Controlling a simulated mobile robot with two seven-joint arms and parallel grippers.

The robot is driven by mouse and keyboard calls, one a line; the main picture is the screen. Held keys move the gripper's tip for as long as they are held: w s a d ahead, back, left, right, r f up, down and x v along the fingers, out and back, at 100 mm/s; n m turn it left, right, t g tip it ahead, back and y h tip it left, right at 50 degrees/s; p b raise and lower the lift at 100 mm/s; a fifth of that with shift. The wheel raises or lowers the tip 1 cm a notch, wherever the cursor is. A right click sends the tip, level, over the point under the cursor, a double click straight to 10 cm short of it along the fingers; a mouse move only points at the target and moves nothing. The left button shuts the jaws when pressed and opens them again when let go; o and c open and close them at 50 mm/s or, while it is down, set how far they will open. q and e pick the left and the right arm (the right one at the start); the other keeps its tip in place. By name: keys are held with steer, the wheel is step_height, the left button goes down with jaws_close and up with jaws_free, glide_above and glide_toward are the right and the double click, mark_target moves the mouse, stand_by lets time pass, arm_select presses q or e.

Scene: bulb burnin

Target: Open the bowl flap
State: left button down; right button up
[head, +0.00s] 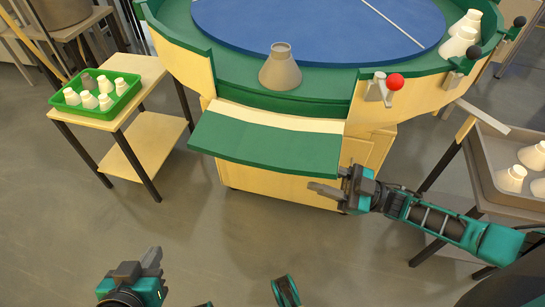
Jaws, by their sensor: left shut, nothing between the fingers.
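The bowl flap (264,143) is a green panel with a pale edge strip at the front of the round green bowl (232,85). It leans outward and down from a gap in the raised rim, so it stands open. My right gripper (322,190) is just below the flap's right front corner; touching or apart is unclear, as is its finger gap. My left gripper (151,262) is low at the left, shut and empty, away from the flap. A red ball knob (395,82) on a grey bracket sits on the rim right of the gap.
A grey cone-shaped piece (281,70) stands in the bowl behind the flap, before a blue disc (320,25). A green tray (72,108) of white pieces is on the left side table. A grey tray (488,172) is at right. Floor in front is clear.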

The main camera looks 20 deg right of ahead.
mark_target(272, 159)
steer(key=x, duration=1.1)
steer(key=shift+a+r, duration=0.15)
steer(key=shift+r, duration=0.05)
jaws_close()
